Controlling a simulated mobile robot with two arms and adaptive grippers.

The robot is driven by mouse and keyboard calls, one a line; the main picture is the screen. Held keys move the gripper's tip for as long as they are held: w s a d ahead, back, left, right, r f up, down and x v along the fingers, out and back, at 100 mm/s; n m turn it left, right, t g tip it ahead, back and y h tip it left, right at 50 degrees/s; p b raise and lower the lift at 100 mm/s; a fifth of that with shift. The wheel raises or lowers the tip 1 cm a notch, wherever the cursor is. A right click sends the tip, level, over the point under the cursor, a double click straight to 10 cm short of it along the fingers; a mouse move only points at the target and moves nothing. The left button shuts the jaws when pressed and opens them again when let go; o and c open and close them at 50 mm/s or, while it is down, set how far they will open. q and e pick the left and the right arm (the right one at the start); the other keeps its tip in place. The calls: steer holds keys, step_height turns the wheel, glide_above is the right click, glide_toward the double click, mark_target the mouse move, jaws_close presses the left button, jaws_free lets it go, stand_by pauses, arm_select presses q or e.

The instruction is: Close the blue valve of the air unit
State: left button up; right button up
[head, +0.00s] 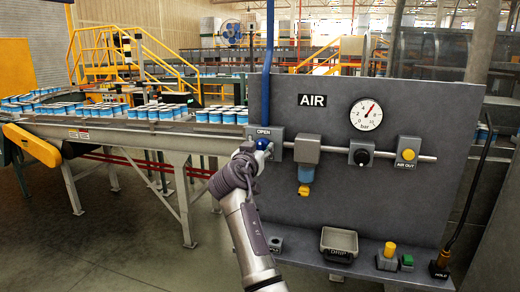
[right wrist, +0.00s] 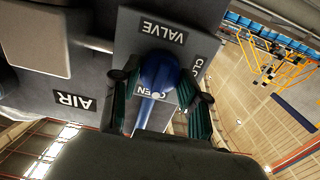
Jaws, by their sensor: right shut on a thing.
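The blue valve (head: 262,144) sits on a grey plate at the left end of the air unit's pipe, with an OPEN label above it in the head view. In the right wrist view the blue handle (right wrist: 158,72) lies over the OPEN label, and a partly hidden label beginning CLO is on the plate to its right. My right gripper (head: 256,149) is at the valve; its dark fingers (right wrist: 160,95) are on both sides of the blue handle, shut on it. My left gripper is not in view.
The grey AIR panel (head: 330,205) carries a gauge (head: 366,114), a filter (head: 306,160), a black knob (head: 361,153) and a yellow AIR OUT button (head: 408,154). A drip tray (head: 339,240) is on the lower ledge. A conveyor with cans (head: 150,114) stands at left.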

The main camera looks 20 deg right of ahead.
steer(key=shift+n, duration=0.3)
steer(key=shift+r+n+p, duration=0.1)
steer(key=shift+n+p, duration=0.3)
steer(key=shift+n, duration=0.5)
steer(key=n+p, duration=0.1)
steer(key=n, duration=0.1)
steer(key=shift+n, duration=0.3)
steer(key=n+p, duration=0.2)
steer(key=n, duration=0.1)
steer(key=shift+r+n, duration=0.1)
steer(key=shift+n, duration=0.2)
steer(key=n+p, duration=0.3)
steer(key=n, duration=0.2)
steer(key=shift+n+p, duration=1.4)
steer(key=shift+n, duration=0.7)
